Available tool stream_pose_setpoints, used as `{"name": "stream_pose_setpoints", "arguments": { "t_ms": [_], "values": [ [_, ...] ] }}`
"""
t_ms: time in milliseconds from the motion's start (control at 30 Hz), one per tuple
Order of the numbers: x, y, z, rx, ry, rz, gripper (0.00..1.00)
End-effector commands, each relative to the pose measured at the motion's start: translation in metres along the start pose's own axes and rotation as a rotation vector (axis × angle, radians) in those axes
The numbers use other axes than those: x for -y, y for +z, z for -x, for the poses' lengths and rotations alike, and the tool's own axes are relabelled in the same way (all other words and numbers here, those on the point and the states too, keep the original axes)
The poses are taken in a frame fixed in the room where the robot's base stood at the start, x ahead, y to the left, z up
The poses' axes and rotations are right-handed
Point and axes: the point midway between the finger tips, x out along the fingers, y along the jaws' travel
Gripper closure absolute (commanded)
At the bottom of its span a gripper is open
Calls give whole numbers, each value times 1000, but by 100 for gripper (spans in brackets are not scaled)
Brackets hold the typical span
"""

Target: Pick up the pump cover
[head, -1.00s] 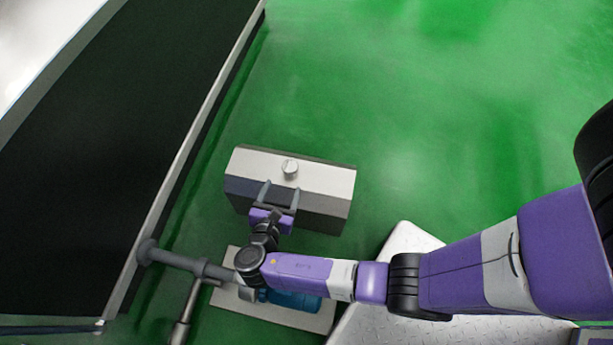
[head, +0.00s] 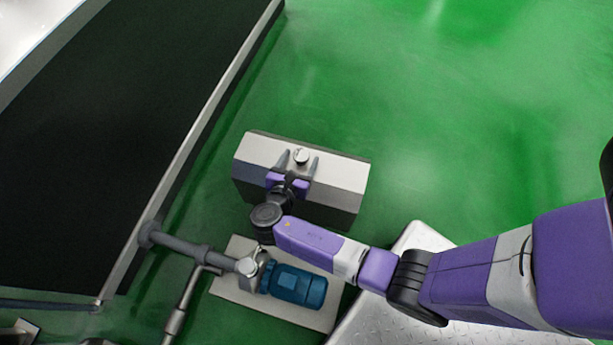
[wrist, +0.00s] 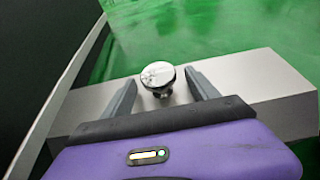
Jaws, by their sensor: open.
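The pump cover (head: 333,181) is a grey metal box standing on the green floor. A small round silver knob (head: 301,155) rises from its top; in the wrist view the knob (wrist: 158,73) shows on its dark stem. My gripper (head: 299,158) is open over the cover's top. In the wrist view one finger lies on each side of the knob, with gaps visible on both sides. Whether the fingers are level with the knob's head or stem is hard to tell. The cover's top (wrist: 262,80) spreads behind and beside the fingers.
A blue pump motor (head: 298,284) with grey pipes (head: 190,250) sits on a pale base plate (head: 232,286) below the cover. A dark conveyor belt (head: 100,150) with a metal edge runs at left. Green floor (head: 450,130) is clear beyond the cover.

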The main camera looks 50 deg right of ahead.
Motion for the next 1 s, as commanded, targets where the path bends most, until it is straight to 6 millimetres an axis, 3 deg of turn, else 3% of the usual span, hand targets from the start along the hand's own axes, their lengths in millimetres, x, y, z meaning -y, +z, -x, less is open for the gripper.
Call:
{"name": "stream_pose_setpoints", "arguments": {
  "t_ms": [67, 433, 833, 1000],
  "values": [
    [0, 0, 0, 0, 0, 0, 31],
    [0, 0, 1, -1, 0, -1, 100],
    [-1, 3, 2, 2, 1, -2, 100],
    [-1, 17, 7, 3, 2, -3, 100]
  ]
}}
